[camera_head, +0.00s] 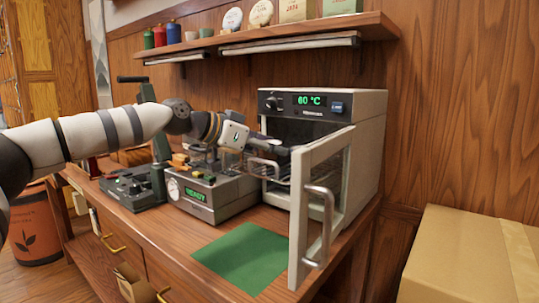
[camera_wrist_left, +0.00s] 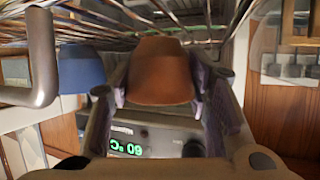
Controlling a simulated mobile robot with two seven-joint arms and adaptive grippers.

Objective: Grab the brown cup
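The brown cup (camera_wrist_left: 162,72) is in the left wrist view, which is turned upside down. It sits between the two fingers of my left gripper (camera_wrist_left: 160,85), with the finger pads against both sides. The cup is at the wire rack (camera_wrist_left: 215,22); whether it still rests on the wires is hard to tell. In the head view my left gripper (camera_head: 278,150) reaches into the open oven (camera_head: 369,110), and the cup is not distinguishable there. My right gripper is not in view.
A blue cup (camera_wrist_left: 81,68) stands beside the brown one. The oven door (camera_head: 333,180) with its handle (camera_head: 327,225) stands open, close to my left gripper. A scale-like machine (camera_head: 212,195) and a green mat (camera_head: 243,255) lie on the counter.

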